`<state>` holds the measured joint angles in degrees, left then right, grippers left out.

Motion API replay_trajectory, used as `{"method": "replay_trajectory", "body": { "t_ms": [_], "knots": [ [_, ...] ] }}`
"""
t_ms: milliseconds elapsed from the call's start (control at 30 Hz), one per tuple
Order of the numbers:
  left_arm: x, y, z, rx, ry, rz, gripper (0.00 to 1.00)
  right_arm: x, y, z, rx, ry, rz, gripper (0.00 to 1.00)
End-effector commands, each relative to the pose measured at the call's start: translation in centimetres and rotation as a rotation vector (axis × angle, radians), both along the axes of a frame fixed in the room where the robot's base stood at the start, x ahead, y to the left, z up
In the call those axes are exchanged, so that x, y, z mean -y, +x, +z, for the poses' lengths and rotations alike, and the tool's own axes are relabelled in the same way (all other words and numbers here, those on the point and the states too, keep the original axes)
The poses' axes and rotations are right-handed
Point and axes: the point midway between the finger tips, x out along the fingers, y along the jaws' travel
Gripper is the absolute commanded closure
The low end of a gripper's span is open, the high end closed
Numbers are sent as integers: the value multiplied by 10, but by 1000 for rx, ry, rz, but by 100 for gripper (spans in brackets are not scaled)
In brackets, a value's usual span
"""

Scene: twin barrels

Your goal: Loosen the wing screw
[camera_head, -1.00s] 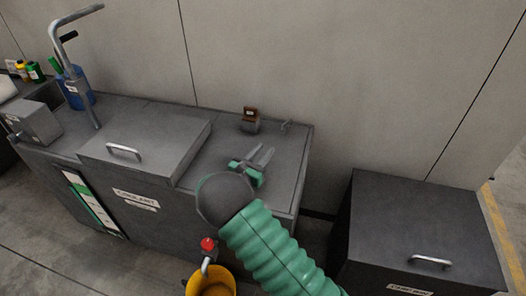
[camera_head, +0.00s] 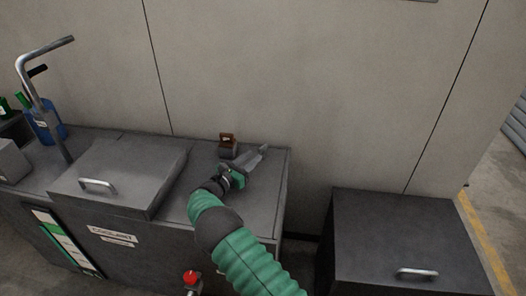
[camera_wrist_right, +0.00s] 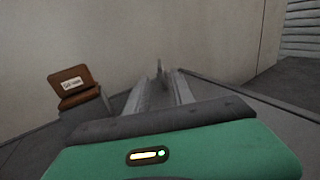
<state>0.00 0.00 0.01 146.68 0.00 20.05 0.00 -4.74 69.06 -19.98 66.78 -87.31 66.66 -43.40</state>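The small grey wing screw (camera_wrist_right: 160,70) stands upright at the far end of the fingers in the right wrist view, between the two fingertips as seen there. Whether the fingers touch it is not clear. In the head view it is hidden or merged with the fingertips. My right gripper (camera_head: 258,155), green with grey fingers, is over the right back of the grey cabinet top (camera_head: 258,205), pointing at the wall. Its fingers (camera_wrist_right: 160,90) show a gap between them in the wrist view. My left gripper is not in view.
A brown labelled item on a grey block (camera_head: 228,148) stands just left of my right gripper; it also shows in the wrist view (camera_wrist_right: 78,92). A grey lid with a handle (camera_head: 120,170) lies further left. A dark bin (camera_head: 400,235) stands right, past a gap. The wall is close behind.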

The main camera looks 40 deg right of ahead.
Motion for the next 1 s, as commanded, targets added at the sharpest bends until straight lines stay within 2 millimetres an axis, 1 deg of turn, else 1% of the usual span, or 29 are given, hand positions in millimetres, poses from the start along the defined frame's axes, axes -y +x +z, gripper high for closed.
{"method": "replay_trajectory", "body": {
  "t_ms": [33, 100, 200, 333, 467, 667, 867, 900, 1000],
  "knots": [
    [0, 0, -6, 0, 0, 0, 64, 15, 2, -3, 1, 0, -3, 71],
    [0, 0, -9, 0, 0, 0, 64, 32, 5, -3, 2, -1, -4, 71],
    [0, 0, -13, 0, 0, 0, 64, 52, 10, -2, 2, -1, -2, 71],
    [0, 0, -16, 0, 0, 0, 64, 69, 14, -1, 1, 0, 0, 71],
    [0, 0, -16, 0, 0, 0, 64, 74, 16, 0, -1, -1, 1, 71],
    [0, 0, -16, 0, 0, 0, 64, 74, 16, 0, -1, -1, 1, 71],
    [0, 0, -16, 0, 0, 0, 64, 74, 16, 0, 0, -1, 2, 97],
    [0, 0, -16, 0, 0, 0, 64, 74, 16, 0, 0, -1, 2, 100],
    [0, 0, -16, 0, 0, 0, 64, 73, 16, 0, 0, -1, 2, 100]
  ]
}}
